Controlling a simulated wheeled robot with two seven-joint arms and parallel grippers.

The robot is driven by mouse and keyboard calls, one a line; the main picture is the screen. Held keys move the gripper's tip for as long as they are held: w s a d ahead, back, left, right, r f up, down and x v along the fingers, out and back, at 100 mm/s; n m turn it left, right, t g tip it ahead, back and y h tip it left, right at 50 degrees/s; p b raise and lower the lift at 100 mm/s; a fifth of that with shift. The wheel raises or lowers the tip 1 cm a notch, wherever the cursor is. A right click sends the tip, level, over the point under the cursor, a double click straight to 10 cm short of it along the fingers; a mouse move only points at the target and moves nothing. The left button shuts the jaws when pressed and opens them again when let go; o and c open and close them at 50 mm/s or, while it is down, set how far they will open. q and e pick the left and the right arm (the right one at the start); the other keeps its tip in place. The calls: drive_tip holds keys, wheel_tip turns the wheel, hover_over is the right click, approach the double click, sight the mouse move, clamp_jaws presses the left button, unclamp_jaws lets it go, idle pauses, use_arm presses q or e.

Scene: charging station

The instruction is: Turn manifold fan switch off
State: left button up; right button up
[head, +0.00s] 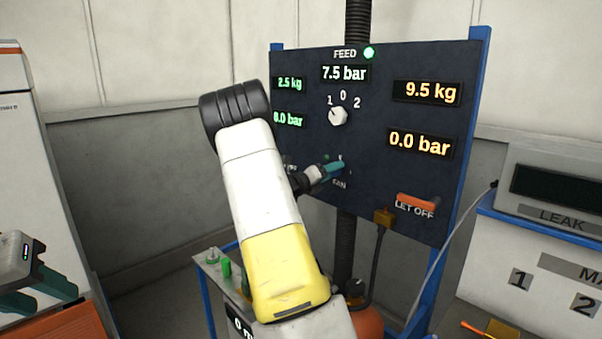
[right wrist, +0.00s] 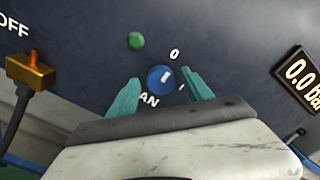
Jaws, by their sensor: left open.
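The fan switch is a round blue knob (right wrist: 160,80) with a white pointer mark, set in the dark panel (head: 385,90) beside a partly hidden "FAN" label and the marks 0 and 1. Its pointer is tilted; I cannot tell exactly which mark it points to. My right gripper (head: 333,169) reaches the panel's lower part and hides the knob in the head view. In the right wrist view, its teal fingers (right wrist: 161,86) stand on either side of the knob, with small gaps. My left gripper (head: 38,296) is open and empty at the far left.
A white selector knob (head: 338,116) sits above the gripper under the "FEED" label, near several displays. An orange "LET OFF" handle (head: 416,202) is to its right. A green button (right wrist: 135,41) is close to the blue knob. A leak unit (head: 550,190) stands at the right.

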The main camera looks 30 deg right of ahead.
drive_tip(key=v, duration=0.7)
drive_tip(key=shift+a, duration=0.4)
drive_tip(key=shift+s, duration=0.2)
drive_tip(key=s+a+f+m+g+y, duration=0.1)
drive_tip(key=s+a+m+g+y, duration=0.2)
drive_tip(key=s+m, duration=0.5)
drive_tip(key=s+a+f+m+g+y, duration=0.1)
drive_tip(key=s+a+f+m+y, duration=0.15)
drive_tip(key=s+m+y, duration=0.45)
drive_tip(key=s+a+r+m+t+y, duration=0.1)
drive_tip(key=s+a+r+m+y, duration=0.1)
drive_tip(key=a, duration=0.6)
drive_tip(key=s+a+r+m+t+y, duration=0.2)
drive_tip(key=s+a+r+m+y, duration=0.1)
drive_tip(key=s+a+m, duration=0.4)
drive_tip(key=s+a+r+m+t+y, duration=0.2)
drive_tip(key=s+a+m+y, duration=0.2)
drive_tip(key=a, duration=0.6)
drive_tip(key=shift+s+a+r+m+y, duration=0.3)
drive_tip(key=shift+s+a+r+m, duration=0.15)
drive_tip(key=shift+m, duration=0.45)
